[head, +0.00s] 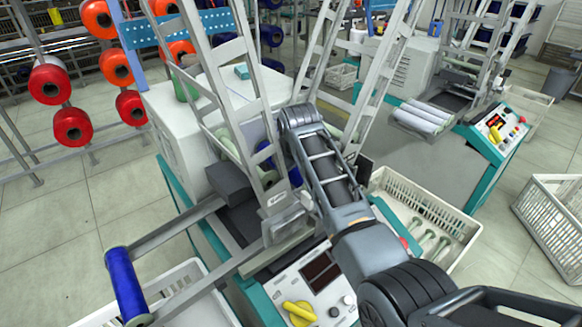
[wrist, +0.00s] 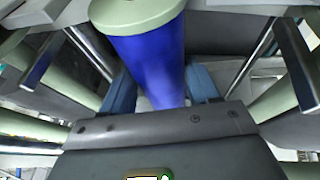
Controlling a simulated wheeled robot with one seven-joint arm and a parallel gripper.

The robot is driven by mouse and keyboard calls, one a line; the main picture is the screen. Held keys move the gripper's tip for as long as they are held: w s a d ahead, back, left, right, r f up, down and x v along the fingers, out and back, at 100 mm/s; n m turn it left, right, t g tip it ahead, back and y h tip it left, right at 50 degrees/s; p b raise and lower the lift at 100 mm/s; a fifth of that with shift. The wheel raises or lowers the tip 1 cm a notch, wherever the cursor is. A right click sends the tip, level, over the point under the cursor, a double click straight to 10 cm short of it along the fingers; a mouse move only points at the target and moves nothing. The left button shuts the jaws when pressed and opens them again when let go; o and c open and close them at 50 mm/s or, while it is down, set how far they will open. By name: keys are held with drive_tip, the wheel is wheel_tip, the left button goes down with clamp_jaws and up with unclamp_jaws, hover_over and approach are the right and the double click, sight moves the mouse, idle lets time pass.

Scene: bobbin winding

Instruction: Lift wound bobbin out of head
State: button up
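In the wrist view, a wound blue bobbin (wrist: 152,65) with a pale green end flange (wrist: 135,12) sits between the two blue-grey fingers of my gripper (wrist: 160,88). The fingers lie close against its sides, shut on it. The bobbin looks slightly tilted, and its far end is hidden. In the head view, my arm reaches into the near machine's winding head, between its pale upright frames (head: 222,60). My forearm hides the fingers there. Blue winding (head: 265,155) shows in part behind the frame.
Another blue bobbin (head: 126,285) is on the arms at the front left. Pale rollers and metal rods crowd the gripper in the wrist view. A control panel (head: 315,288) is below the head. A cream crate (head: 430,205) with empty bobbins stands at the right.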

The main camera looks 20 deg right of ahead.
drive_tip(key=c, duration=0.8)
drive_tip(key=shift+s+r+p, duration=0.2)
drive_tip(key=shift+r+p, duration=0.05)
drive_tip(key=shift+p, duration=0.35)
drive_tip(key=shift+r, duration=0.1)
drive_tip(key=shift+d+r+p, duration=0.1)
drive_tip(key=shift+r+p, duration=2.6)
drive_tip(key=shift+r, duration=0.2)
wheel_tip(320, 180, up, 11)
drive_tip(key=shift+p, duration=0.35)
drive_tip(key=s+d, duration=0.3)
drive_tip(key=s, duration=0.7)
drive_tip(key=s+d, duration=0.3)
drive_tip(key=s, duration=0.7)
drive_tip(key=s+d, duration=0.3)
drive_tip(key=s, duration=0.7)
drive_tip(key=shift+s+d, duration=0.25)
drive_tip(key=shift+d, duration=0.15)
